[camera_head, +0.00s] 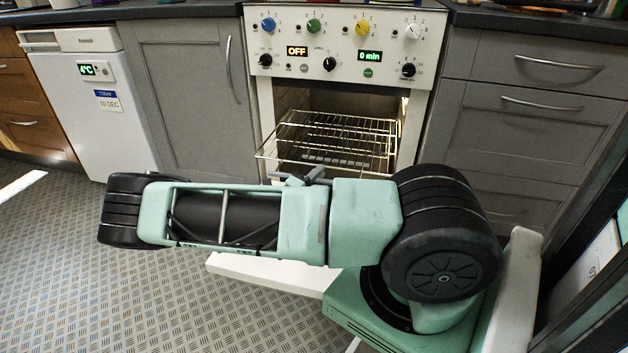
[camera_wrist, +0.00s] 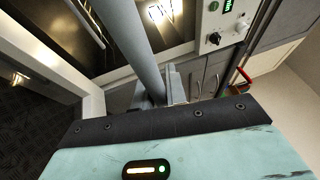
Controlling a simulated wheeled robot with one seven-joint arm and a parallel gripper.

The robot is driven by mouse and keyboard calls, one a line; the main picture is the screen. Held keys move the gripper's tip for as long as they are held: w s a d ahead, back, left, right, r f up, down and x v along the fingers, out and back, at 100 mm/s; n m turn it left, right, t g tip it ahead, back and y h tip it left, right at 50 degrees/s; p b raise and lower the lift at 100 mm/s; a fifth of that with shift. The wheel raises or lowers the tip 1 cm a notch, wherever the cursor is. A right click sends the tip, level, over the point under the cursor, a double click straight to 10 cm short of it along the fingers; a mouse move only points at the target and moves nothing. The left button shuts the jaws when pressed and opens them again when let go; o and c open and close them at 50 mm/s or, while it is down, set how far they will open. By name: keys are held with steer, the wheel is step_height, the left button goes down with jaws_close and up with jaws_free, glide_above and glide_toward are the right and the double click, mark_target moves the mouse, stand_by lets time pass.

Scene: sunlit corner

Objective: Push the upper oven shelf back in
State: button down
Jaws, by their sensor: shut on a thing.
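The upper oven shelf (camera_head: 335,130) is a wire rack that sticks partly out of the open oven (camera_head: 340,98) in the head view. Its left front corner reaches out past the oven's front frame. My arm hides part of the front edge and the lower oven opening.
A white panel (camera_head: 265,272), seemingly the lowered oven door, shows below my arm. The control panel (camera_head: 340,40) with knobs is above the oven. Grey cabinets (camera_head: 190,90) stand on both sides, with a white fridge (camera_head: 95,110) at left. The floor (camera_head: 60,260) at left is clear.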

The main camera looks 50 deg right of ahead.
glide_toward(338, 124)
steer(key=s+a, duration=0.1)
steer(key=s, duration=0.1)
steer(key=s+a, duration=0.2)
steer(key=s+a+r, duration=0.1)
steer(key=s, duration=0.1)
steer(key=shift+s+a+r+b, duration=0.1)
steer(key=shift+s+a+b, duration=0.05)
steer(key=shift+a+b, duration=0.25)
steer(key=w+d+b, duration=0.2)
steer(key=d, duration=0.2)
steer(key=w+d+b, duration=0.1)
steer(key=d+b, duration=0.1)
steer(key=d, duration=0.2)
steer(key=w+d+b, duration=0.2)
steer(key=d+b, duration=0.1)
steer(key=d, duration=0.2)
steer(key=shift+w+d, duration=0.1)
steer(key=shift+w, duration=0.2)
steer(key=shift+w+d+r+b, duration=0.15)
steer(key=shift+w+d+b, duration=0.15)
steer(key=shift+d, duration=0.2)
steer(key=shift+d+r, duration=0.1)
steer(key=shift+r, duration=0.05)
steer(key=c, duration=1.4)
jaws_free()
steer(key=shift+d, duration=0.15)
steer(key=shift+c, duration=0.2)
